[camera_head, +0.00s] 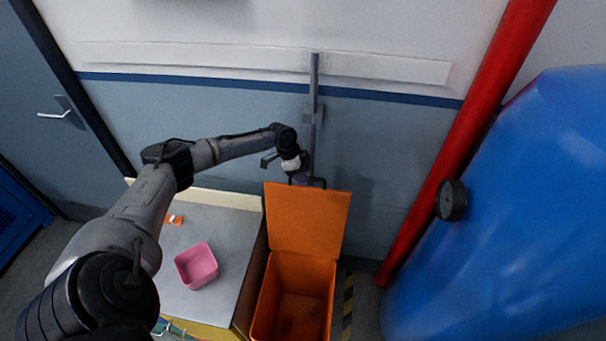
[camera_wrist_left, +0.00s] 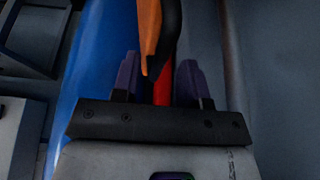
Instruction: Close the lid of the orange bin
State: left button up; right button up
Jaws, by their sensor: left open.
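The orange bin (camera_head: 261,312) stands on the floor to the right of a grey-topped table. Its orange lid (camera_head: 308,218) is up, standing nearly upright at the back of the bin, against the wall side. My left gripper (camera_head: 303,181) is at the lid's top edge, partly hidden behind it in the head view. In the left wrist view the gripper (camera_wrist_left: 158,68) is open, and the lid's orange and black edge (camera_wrist_left: 152,35) shows between its fingers. I cannot tell whether the fingers touch the lid. My right gripper is not in view.
A pink container (camera_head: 197,266) and a small orange and white item (camera_head: 176,220) are on the table (camera_head: 225,232). A red pipe (camera_head: 440,175) and a large blue tank (camera_head: 510,220) stand on the right. A grey vertical post (camera_head: 314,85) runs along the wall behind the gripper.

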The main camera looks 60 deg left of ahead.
pick_arm(q)
jog(key=shift+w+d+f, duration=0.1)
jog(key=shift+w+f, duration=0.05)
jog(key=shift+f, duration=0.2)
jog(key=shift+c, duration=0.3)
grip_shut()
